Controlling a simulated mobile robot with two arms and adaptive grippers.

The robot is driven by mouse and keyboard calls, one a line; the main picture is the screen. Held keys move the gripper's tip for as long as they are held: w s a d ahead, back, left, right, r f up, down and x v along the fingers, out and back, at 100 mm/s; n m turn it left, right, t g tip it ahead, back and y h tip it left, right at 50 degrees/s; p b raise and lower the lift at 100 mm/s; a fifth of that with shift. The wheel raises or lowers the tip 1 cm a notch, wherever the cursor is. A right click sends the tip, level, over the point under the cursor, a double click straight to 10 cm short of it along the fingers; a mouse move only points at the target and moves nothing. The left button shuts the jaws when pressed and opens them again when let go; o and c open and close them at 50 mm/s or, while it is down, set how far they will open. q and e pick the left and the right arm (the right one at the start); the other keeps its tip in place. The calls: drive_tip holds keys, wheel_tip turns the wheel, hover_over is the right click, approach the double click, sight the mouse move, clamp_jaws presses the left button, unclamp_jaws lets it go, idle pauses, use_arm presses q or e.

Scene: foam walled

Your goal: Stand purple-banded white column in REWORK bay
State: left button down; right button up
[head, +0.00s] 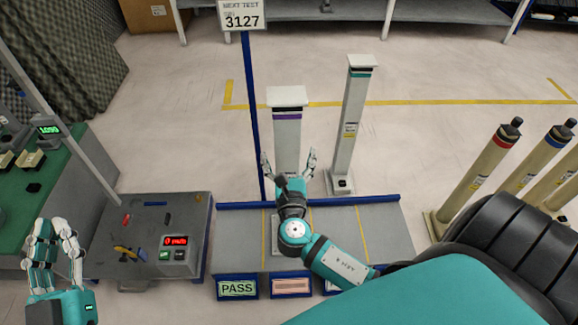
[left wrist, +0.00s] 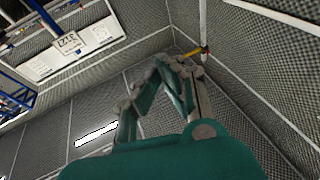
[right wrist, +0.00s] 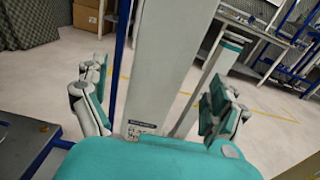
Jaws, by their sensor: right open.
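The purple-banded white column (head: 286,128) stands upright at the middle of the grey bay platform (head: 385,222) in the head view. My right gripper (head: 289,158) is open, with one finger on each side of the column's shaft. The right wrist view shows the shaft (right wrist: 158,65) between the spread fingers, with visible gaps. A PASS label (head: 237,288) marks the left bay; the middle bay's pinkish label (head: 291,286) is too small to read. My left gripper (head: 53,228) is empty at lower left, its fingertips drawn together.
A teal-banded white column (head: 351,125) stands just behind the platform at right. A blue post (head: 251,110) rises close left of the purple-banded column. A grey test box (head: 150,235) is left of the platform. Cream columns (head: 481,170) stand at far right.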

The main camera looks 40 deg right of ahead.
drive_tip(key=s+a+r+m+y, duration=0.25)
drive_tip(key=a+m+y, duration=0.25)
drive_tip(key=a+m, duration=0.25)
drive_tip(key=s+a+r+m+y, duration=0.2)
drive_tip(key=a+r+m+y, duration=0.1)
drive_tip(key=a+m+y, duration=0.4)
use_arm(q)
drive_tip(key=f+g, duration=0.2)
drive_tip(key=f, duration=0.1)
drive_tip(key=shift+w+a, duration=0.15)
drive_tip(key=shift+w, duration=0.15)
use_arm(e)
wheel_tip(320, 180, up, 11)
drive_tip(key=s+a+m+t+y, duration=0.2)
drive_tip(key=m+t, duration=0.1)
drive_tip(key=m, duration=0.9)
drive_tip(key=shift+s+a+t, duration=0.25)
drive_tip(key=shift+a+t, duration=0.15)
